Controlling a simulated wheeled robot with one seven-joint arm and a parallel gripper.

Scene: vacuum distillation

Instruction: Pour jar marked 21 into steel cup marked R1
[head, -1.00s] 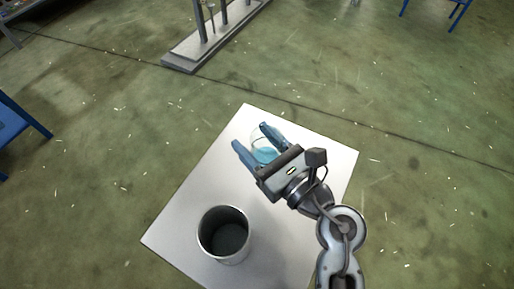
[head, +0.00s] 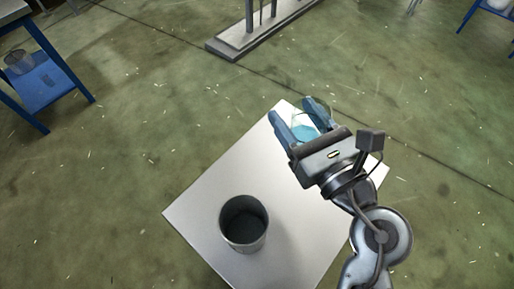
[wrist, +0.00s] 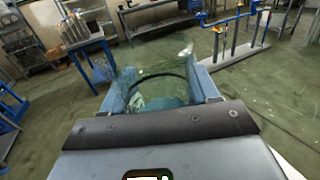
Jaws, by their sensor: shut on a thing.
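My gripper (head: 301,117) is shut on a clear glass jar (head: 304,128) with blue liquid in it, held over the far part of the table. The jar also shows between the fingers in the wrist view (wrist: 155,88), close to the camera. I cannot read a mark on it. A grey steel cup (head: 243,224) stands upright on the table, to the left of and nearer than my gripper. Its opening faces up and its inside looks dark. No mark on the cup can be read. The jar and the cup are apart.
The pale square table (head: 196,209) has bare room around the cup. A blue table (head: 50,88) with a glass vessel (head: 18,62) stands at the upper left. A grey stand with posts (head: 240,40) is on the floor beyond. Green floor lies between them.

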